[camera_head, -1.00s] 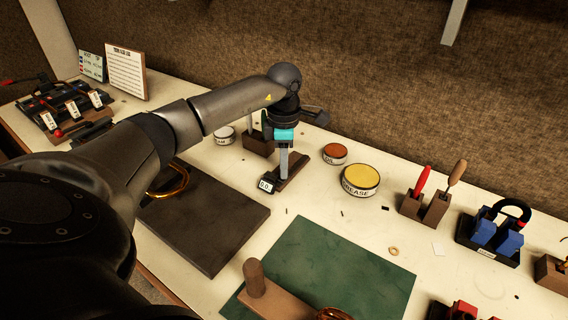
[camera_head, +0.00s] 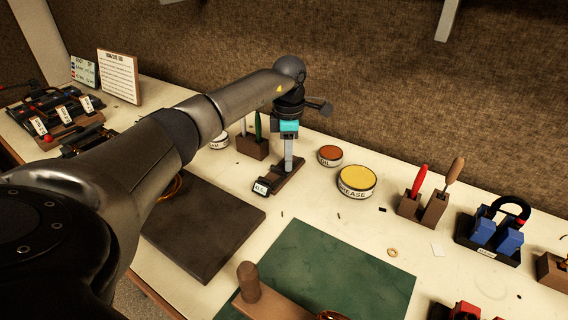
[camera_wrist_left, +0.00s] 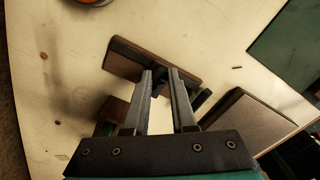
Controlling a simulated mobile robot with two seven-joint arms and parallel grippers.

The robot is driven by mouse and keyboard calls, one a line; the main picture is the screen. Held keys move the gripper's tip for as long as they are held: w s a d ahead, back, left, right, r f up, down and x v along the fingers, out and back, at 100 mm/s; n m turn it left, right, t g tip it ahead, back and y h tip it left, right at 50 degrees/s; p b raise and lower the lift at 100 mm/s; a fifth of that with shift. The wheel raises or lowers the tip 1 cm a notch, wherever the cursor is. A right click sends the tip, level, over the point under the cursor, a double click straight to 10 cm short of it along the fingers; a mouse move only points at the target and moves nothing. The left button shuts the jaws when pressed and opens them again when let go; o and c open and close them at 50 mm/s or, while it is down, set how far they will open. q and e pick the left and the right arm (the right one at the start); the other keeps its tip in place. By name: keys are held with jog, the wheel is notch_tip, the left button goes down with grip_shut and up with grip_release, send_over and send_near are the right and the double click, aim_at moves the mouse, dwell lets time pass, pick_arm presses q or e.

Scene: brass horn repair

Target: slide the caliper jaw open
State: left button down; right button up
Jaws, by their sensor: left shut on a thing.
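The caliper stand (camera_head: 290,181), a narrow dark brown block, lies on the bench with a small white readout (camera_head: 261,187) at its near end; the digits are too small to read surely. My left gripper (camera_head: 288,169) points straight down at the stand, its fingertips at the stand's top. The stand also shows in the left wrist view (camera_wrist_left: 185,72), with the two grey finger tips (camera_wrist_left: 160,73) over it, a narrow gap between them. The fingers are shut on the caliper jaw, which they mostly hide. My right gripper is out of view.
A brown block (camera_head: 252,147) with upright tools stands close behind the gripper. A red-brown tin (camera_head: 330,155) and a yellow grease tin (camera_head: 357,181) stand to the right.

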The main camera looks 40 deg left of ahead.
pick_arm(q)
jog(key=c, duration=0.7)
grip_release()
notch_tip(320, 180, up, 15)
jog(key=shift+r+p, duration=0.1)
jog(key=shift+p, duration=1.15)
